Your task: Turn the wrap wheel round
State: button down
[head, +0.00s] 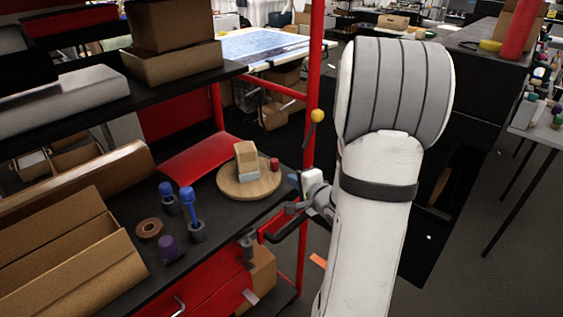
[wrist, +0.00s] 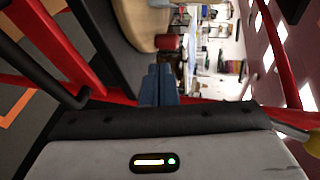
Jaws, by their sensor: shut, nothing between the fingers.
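The wrap wheel (head: 262,189) is a round wooden disc lying flat near the right end of the dark shelf. A tan block on a pale base (head: 247,160) stands on it. A small red peg (head: 275,164) stands near its far right edge. My gripper (head: 293,180) is just right of the wheel, its blue fingers shut and empty. In the wrist view the shut fingers (wrist: 158,84) point towards the red peg (wrist: 168,42), and part of the wooden disc (wrist: 136,22) shows at the top. I cannot tell whether the fingertips touch the disc's edge.
A red rack post (head: 312,100) with a yellow knob (head: 318,115) stands close to my gripper. Blue-topped tools (head: 192,205), a brown tape roll (head: 149,229) and a purple item (head: 168,247) are left of the wheel. An open cardboard box (head: 70,250) lies at the left.

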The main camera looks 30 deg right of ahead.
aim_at(277, 165)
jog(key=x, duration=0.5)
jog(key=r+x, duration=0.1)
jog(key=x, duration=0.1)
jog(key=shift+w+f, duration=0.2)
jog(key=shift+w, duration=0.3)
jog(key=shift+w+d+p, duration=0.1)
jog(key=shift+w+p, duration=0.1)
jog(key=shift+p, duration=0.15)
jog(key=shift+w+d+r+p, duration=0.1)
jog(key=shift+w+d+p, duration=0.15)
jog(key=shift+w, duration=0.2)
jog(key=shift+w+d+p, duration=0.2)
jog(key=shift+w+p, duration=0.05)
jog(key=shift+w, duration=0.15)
jog(key=shift+w+d+p, duration=0.15)
jog(key=shift+w+p, duration=0.1)
jog(key=shift+w, duration=0.35)
jog(key=shift+w+d+p, duration=0.15)
jog(key=shift+w+p, duration=0.1)
jog(key=shift+w, duration=0.35)
jog(key=shift+w, duration=0.1)
